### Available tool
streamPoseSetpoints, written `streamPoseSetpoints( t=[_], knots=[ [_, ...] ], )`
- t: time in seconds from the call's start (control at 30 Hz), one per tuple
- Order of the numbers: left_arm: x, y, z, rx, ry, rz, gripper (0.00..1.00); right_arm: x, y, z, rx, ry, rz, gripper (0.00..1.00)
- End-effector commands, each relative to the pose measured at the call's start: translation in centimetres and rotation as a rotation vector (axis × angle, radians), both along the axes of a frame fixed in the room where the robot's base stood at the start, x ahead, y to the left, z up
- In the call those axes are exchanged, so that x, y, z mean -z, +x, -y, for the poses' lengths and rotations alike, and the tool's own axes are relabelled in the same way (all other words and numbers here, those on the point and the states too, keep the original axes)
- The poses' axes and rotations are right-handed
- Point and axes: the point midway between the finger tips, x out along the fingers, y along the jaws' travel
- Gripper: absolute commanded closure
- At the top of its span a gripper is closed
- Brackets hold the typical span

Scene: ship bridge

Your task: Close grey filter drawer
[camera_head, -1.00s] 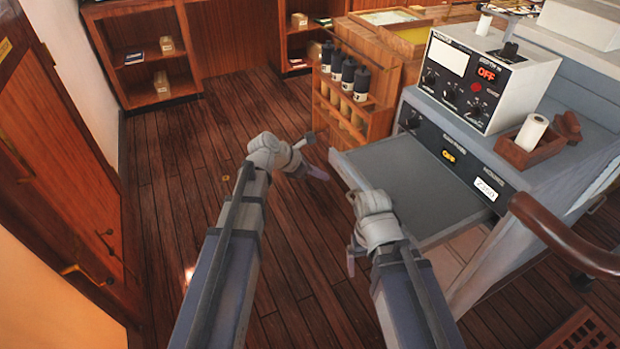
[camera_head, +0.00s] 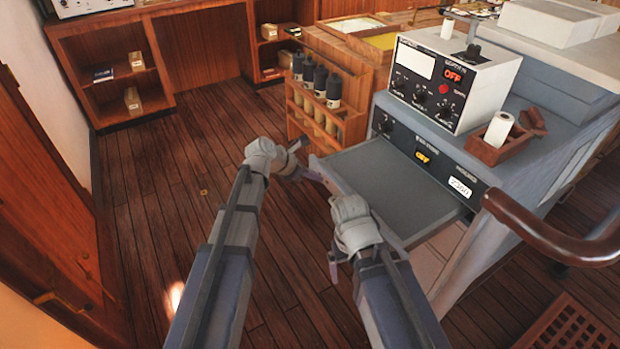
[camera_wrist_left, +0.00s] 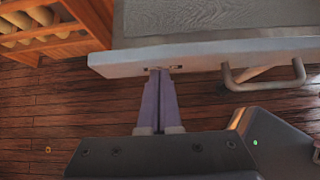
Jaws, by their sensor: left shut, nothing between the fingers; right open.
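The grey filter drawer (camera_head: 395,185) stands pulled out from the grey console, its top surface bare. In the left wrist view, its pale front edge (camera_wrist_left: 225,53) crosses the upper part of the picture. My left gripper (camera_head: 314,173) is shut and empty at the drawer's front, near its far corner. In the left wrist view, its purple fingertips (camera_wrist_left: 159,74) reach the front's lower edge; I cannot tell whether they touch. My right gripper (camera_head: 333,268) is lower, pointing down just outside the drawer's near front corner, and its finger gap is hard to make out.
A wooden rack (camera_head: 318,115) with dark-capped bottles stands close beyond the drawer's far side. A control box (camera_head: 450,82) and a small wooden tray (camera_head: 492,152) sit on the console. A brown handrail (camera_head: 550,235) curves at the right. The plank floor (camera_head: 190,190) at left is clear.

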Motion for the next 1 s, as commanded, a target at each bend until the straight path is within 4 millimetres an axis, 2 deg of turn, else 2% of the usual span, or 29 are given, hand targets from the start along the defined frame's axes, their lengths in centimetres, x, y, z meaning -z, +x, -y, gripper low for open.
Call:
streamPoseSetpoints(
  t=[0.4, 0.6, 0.8, 1.0],
  knots=[
    [0.0, 8.1, 10.6, 0.005, -0.002, 0.001, 1.0, 0.0, 0.0, 0.0, 0.0, 0.0, 0.0, 0.06],
    [-0.1, 11.4, 15.3, 0.004, -0.002, 0.001, 1.0, 0.0, 0.0, 0.0, 0.0, 0.0, 0.0, 0.06],
    [-0.1, 13.8, 18.7, 0.001, -0.002, 0.001, 1.0, 0.0, 0.0, 0.0, 0.0, 0.0, 0.0, 0.06],
    [-0.1, 15.0, 20.5, 0.0, -0.002, 0.0, 1.0, 0.0, 0.0, 0.0, 0.0, 0.0, 0.0, 0.06]
  ],
)
